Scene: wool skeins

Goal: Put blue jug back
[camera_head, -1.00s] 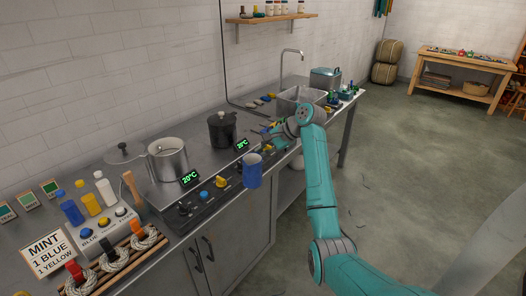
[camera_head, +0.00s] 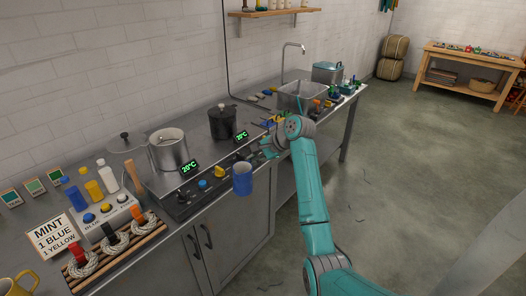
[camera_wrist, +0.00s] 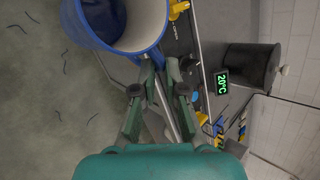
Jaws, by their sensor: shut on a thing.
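The blue jug (camera_head: 242,179) is in the air in front of the counter's front edge, beside the stove's knob panel. It looks upright. My gripper (camera_head: 259,160) is at its right side in the head view. In the wrist view the jug (camera_wrist: 74,22) fills the top, its blue rim and pale inside showing, with darker blue inside. My gripper (camera_wrist: 160,64) is shut on the jug's edge or handle there; I cannot tell which. The jug's lower part is out of the wrist view.
A steel pot (camera_head: 170,150) and a black pot (camera_head: 222,123) stand on the stove. A yellow jug (camera_head: 18,284) is at the lower left. Bottles (camera_head: 93,190), a button box (camera_head: 106,216) and a wool rack (camera_head: 118,256) crowd the counter's left. The floor (camera_head: 420,170) to the right is open.

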